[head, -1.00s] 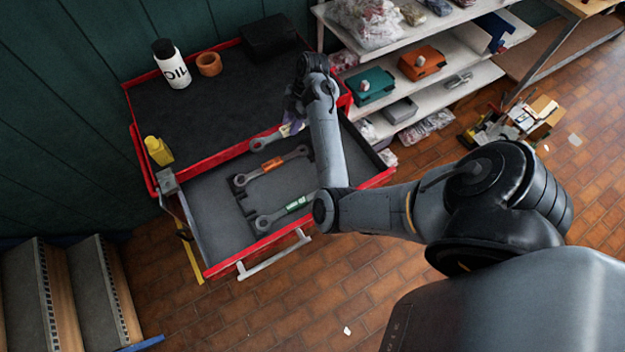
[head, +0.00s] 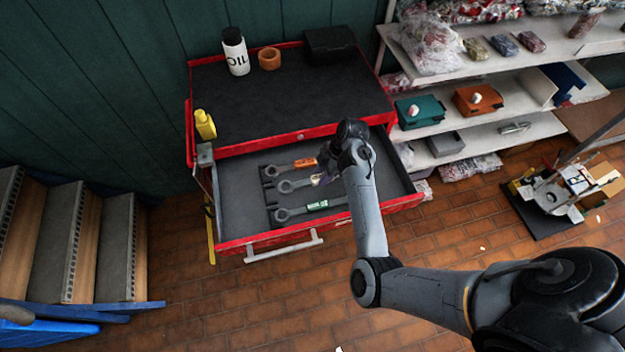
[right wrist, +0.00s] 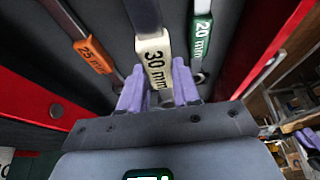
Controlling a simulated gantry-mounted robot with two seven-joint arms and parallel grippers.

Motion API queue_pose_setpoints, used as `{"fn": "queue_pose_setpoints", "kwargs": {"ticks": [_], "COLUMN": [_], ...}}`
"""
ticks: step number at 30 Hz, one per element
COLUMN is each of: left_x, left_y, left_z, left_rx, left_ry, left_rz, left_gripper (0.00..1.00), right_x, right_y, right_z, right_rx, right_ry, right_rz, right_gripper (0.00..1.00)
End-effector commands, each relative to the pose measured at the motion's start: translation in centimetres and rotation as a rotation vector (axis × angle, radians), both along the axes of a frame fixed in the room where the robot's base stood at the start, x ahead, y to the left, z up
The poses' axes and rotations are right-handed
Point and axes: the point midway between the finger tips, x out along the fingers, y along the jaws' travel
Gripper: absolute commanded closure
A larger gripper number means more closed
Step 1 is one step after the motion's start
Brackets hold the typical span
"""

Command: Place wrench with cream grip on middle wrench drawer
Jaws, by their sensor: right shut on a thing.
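The wrench with the cream grip, marked 30 mm (right wrist: 153,62), is in my right gripper (right wrist: 158,88), whose purple fingers are shut around the grip end. In the head view this wrench (head: 287,186) lies over the middle of the open drawer (head: 235,205), between the other two wrenches, its ring end to the left. Whether it rests in the holder or hovers just above is hard to tell. My right gripper (head: 325,176) is partly hidden by its own wrist. My left gripper is not in view.
An orange-grip wrench (head: 304,163) lies behind and a green-grip wrench (head: 317,205) in front, both close. The red cabinet's black top (head: 300,100) carries an oil bottle (head: 236,55), an orange tape roll (head: 269,58) and a black case (head: 330,44). Shelves (head: 480,130) stand right.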

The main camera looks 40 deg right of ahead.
Motion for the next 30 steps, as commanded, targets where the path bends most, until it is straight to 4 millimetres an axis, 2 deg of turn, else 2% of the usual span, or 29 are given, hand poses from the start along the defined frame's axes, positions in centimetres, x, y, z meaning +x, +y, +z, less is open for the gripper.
{"fn": "queue_pose_setpoints", "kwargs": {"ticks": [3,9,14,22,30], "left_x": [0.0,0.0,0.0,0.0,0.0], "left_y": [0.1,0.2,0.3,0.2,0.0], "left_z": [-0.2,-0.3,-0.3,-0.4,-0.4], "left_rx": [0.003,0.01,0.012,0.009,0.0], "left_ry": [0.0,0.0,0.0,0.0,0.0], "left_rz": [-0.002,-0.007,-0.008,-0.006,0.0], "left_gripper": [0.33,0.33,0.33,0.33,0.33], "right_x": [1.8,3.4,3.5,3.5,3.5], "right_y": [0.8,1.5,1.6,1.6,1.6], "right_z": [-1.2,-2.2,-2.9,-5.9,-6.3], "right_rx": [0.0,0.0,0.0,0.001,0.0], "right_ry": [0.0,-0.001,0.0,-0.001,-0.001], "right_rz": [0.001,0.0,-0.001,-0.001,0.0], "right_gripper": [1.0,1.0,1.0,1.0,1.0]}}
